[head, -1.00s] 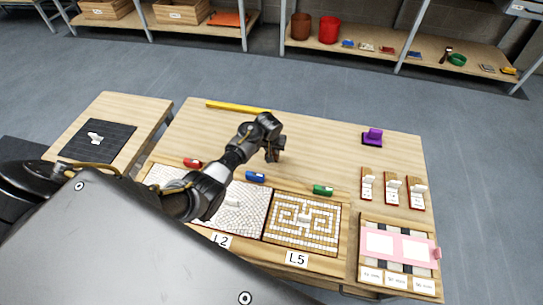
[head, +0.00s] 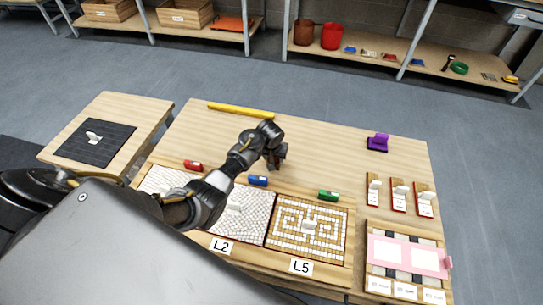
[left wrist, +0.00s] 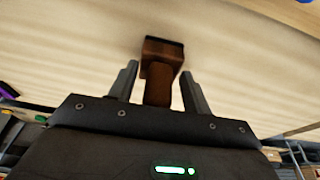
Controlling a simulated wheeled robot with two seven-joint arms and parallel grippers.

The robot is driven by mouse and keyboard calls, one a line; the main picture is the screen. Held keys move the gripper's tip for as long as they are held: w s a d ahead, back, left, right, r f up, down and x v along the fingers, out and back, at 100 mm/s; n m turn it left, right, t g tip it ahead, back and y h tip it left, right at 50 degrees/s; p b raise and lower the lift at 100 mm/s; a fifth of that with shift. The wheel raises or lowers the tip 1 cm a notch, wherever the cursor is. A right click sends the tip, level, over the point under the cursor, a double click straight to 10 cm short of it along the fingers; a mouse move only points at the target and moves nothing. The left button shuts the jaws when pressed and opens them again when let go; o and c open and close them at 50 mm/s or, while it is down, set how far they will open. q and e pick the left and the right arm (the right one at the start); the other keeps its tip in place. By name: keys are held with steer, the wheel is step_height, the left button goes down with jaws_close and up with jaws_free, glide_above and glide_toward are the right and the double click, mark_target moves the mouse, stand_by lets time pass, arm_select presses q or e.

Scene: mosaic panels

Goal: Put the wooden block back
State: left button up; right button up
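The wooden block (left wrist: 164,52) is dark brown, with a wide square head and a narrower stem. In the left wrist view its stem lies between the two fingers of my left gripper (left wrist: 160,85), with a narrow gap on each side. The fingers are open. In the head view my left gripper (head: 273,160) is low over the middle of the table, with brown of the block showing there. Whether the block touches the table is hard to tell. My right gripper is not in view.
The table (head: 330,145) holds mosaic panels L2 (head: 240,214) and L5 (head: 309,228), red, blue and green pieces, a yellow bar (head: 240,110), a purple object (head: 378,142) and a pink frame (head: 408,254). A side table (head: 120,112) stands left. The table's back middle is clear.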

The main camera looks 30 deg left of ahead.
arm_select(q)
steer(key=shift+f, duration=0.55)
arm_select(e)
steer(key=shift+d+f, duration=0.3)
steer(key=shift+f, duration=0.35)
arm_select(q)
steer(key=p+v, duration=0.3)
steer(key=v, duration=1)
steer(key=shift+w+d+r+p, duration=0.2)
steer(key=shift+w+d+p, duration=0.1)
steer(key=shift+w+d, duration=0.1)
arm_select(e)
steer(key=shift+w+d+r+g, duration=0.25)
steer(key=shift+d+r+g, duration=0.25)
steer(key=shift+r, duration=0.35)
